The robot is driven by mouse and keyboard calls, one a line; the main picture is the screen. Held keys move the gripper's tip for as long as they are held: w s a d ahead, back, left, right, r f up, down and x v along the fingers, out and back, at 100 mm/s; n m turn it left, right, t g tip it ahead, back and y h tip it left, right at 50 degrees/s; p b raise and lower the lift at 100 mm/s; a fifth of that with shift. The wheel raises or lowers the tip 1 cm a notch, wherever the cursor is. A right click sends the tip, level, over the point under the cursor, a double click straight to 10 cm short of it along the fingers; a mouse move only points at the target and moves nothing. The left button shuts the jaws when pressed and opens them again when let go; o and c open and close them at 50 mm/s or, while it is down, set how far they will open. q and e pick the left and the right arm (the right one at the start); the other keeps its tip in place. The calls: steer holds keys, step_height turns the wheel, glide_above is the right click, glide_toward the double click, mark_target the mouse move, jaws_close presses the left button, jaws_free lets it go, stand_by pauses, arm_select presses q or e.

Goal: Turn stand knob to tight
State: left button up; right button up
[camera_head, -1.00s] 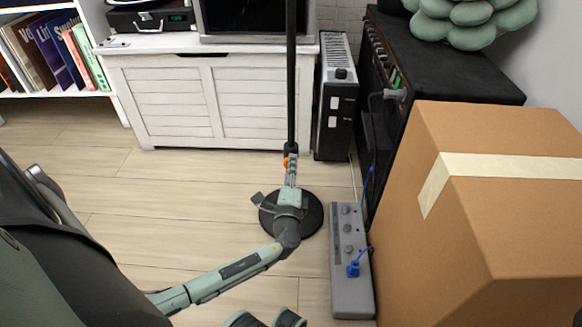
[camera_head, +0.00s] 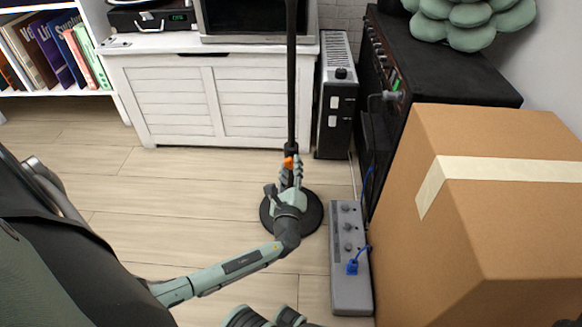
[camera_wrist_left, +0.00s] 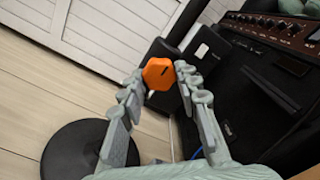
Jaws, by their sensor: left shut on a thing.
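The stand is a black upright pole (camera_head: 291,80) on a round black base (camera_head: 313,213). My left gripper (camera_head: 291,166) comes up from below and is shut on the knob. In the left wrist view its fingertips (camera_wrist_left: 157,78) touch the knob from both sides. The round base also shows there at the lower left (camera_wrist_left: 75,150).
A grey pedal strip (camera_head: 350,295) with a blue plug lies right of the base. A big cardboard box (camera_head: 480,230) and a black amplifier (camera_head: 450,75) block the right side. A white cabinet (camera_head: 170,100) stands behind. The wooden floor (camera_head: 150,205) at left is free.

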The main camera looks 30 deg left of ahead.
arm_select(q)
steer(key=shift+w+r, duration=0.1)
stand_by(0.3)
steer(key=o, duration=1.2)
steer(key=shift+c, duration=0.2)
step_height(320, 180, up, 10)
steer(key=shift+f, duration=0.1)
